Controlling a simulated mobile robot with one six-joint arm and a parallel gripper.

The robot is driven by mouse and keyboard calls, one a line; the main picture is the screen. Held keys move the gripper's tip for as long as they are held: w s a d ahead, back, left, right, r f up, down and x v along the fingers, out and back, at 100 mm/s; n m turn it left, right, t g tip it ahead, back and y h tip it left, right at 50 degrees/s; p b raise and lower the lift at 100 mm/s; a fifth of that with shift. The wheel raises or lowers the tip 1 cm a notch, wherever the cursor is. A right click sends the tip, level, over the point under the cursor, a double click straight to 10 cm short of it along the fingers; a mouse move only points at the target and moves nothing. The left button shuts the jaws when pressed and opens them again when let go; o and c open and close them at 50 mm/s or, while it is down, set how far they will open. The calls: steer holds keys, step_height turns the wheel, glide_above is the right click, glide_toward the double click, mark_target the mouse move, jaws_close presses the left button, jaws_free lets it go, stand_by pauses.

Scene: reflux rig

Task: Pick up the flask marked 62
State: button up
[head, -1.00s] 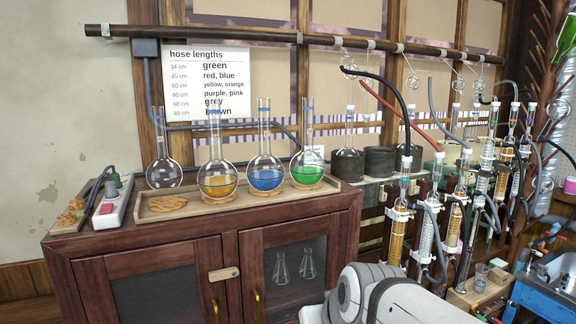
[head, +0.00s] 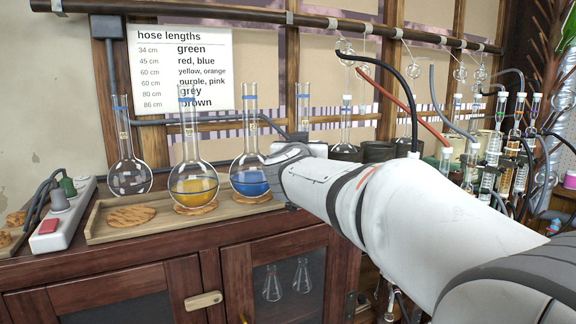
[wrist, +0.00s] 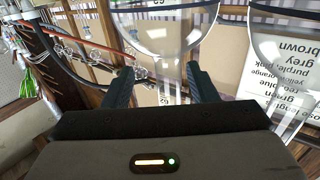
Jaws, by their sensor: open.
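Several long-necked round flasks stand along the shelf: an empty one (head: 128,178), one with yellow liquid (head: 193,188) and one with blue liquid (head: 250,182). A fourth neck (head: 302,108) rises behind my arm, which hides its bulb; it held green liquid in the earlier view. The neck marks are too small to read surely. In the wrist view, which is upside down, my gripper (wrist: 160,78) is open, with a clear flask (wrist: 165,28) in front and its neck between the two fingers. I cannot tell whether they touch it. The head view hides my gripper behind my arm.
Another flask (wrist: 268,45) is close on the right in the wrist view. A dark rail (head: 200,14) and hose chart (head: 180,65) are behind. Hoses and glassware crowd the right.

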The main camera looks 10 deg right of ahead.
steer(key=w, duration=0.3)
steer(key=shift+w+d+r, duration=0.15)
steer(key=shift+w+r, duration=0.1)
steer(key=shift+w, duration=0.1)
steer(key=shift+w+d, duration=0.15)
steer(key=shift+w, duration=0.4)
steer(key=shift+s, duration=0.15)
steer(key=shift+c, duration=0.4)
jaws_close()
